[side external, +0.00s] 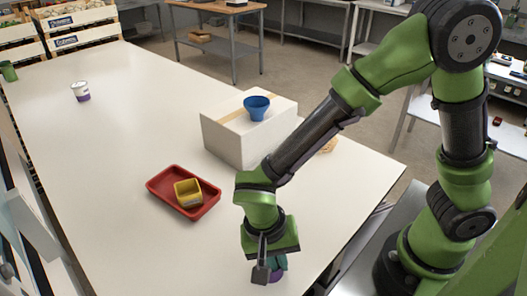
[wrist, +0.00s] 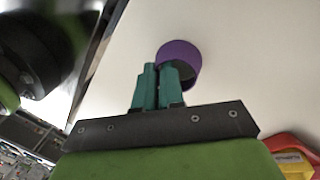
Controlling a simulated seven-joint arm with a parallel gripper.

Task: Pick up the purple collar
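The purple collar (wrist: 178,50) is a short ring with a dark opening in the wrist view. My gripper (wrist: 159,68) has two teal fingers close together at its near left edge, with the collar's wall at the narrow gap between them. The fingers hide part of the ring. In the side external view, my gripper (side external: 275,264) points down at the near right part of the table, and a little of the purple collar (side external: 276,277) shows under the fingertips. I cannot tell whether the collar touches the table.
A white and purple cup (side external: 81,92) stands far left. The left middle of the table (side external: 100,150) is clear.

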